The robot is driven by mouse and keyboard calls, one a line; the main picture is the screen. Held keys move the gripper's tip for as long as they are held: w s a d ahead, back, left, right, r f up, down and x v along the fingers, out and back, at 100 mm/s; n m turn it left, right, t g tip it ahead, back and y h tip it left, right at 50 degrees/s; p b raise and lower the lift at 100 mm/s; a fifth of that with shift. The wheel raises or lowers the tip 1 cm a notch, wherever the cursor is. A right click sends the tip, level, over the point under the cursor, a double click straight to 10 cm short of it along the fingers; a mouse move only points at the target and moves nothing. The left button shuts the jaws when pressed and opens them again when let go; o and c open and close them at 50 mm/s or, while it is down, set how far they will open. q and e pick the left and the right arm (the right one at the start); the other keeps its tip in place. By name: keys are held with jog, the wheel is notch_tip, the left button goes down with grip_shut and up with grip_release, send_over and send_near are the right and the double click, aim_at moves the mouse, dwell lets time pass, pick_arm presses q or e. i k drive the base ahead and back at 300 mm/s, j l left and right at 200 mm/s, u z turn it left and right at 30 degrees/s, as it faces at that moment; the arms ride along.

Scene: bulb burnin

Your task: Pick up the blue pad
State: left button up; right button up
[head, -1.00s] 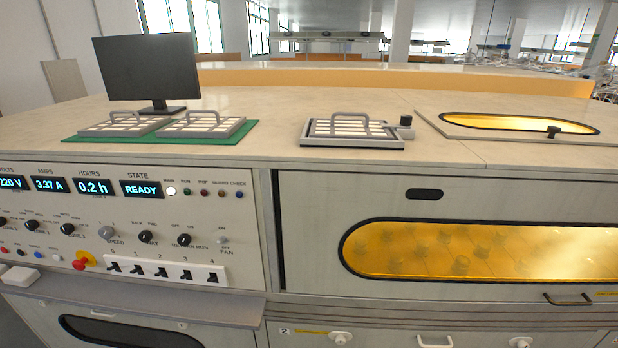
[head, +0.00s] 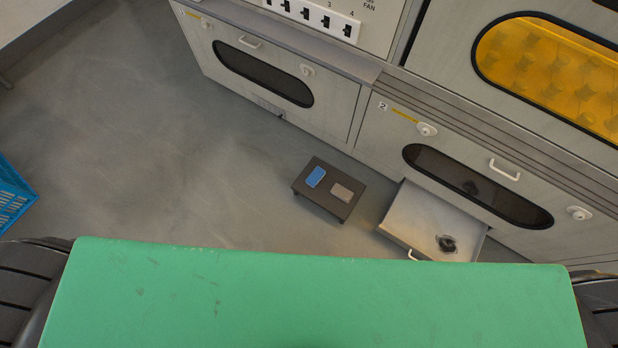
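The blue pad (head: 315,177) is a small flat blue block. It lies on a low dark stool (head: 324,203) on the floor in front of the machine. A brownish-grey pad (head: 341,192) lies beside it to the right, apart from it. Neither of my grippers shows in the head view.
A green-topped surface (head: 310,300) fills the bottom of the view. A shallow drawer (head: 425,212) with a dark round part in it stands open right of the stool. A blue crate (head: 10,195) is at the left edge. The floor (head: 180,150) left of the stool is clear.

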aim_at(318, 173)
jog(key=z, duration=1.65)
jog(key=u, duration=1.6)
jog(key=i+j+z, duration=0.55)
jog(key=z, duration=0.3)
jog(key=j, duration=0.1)
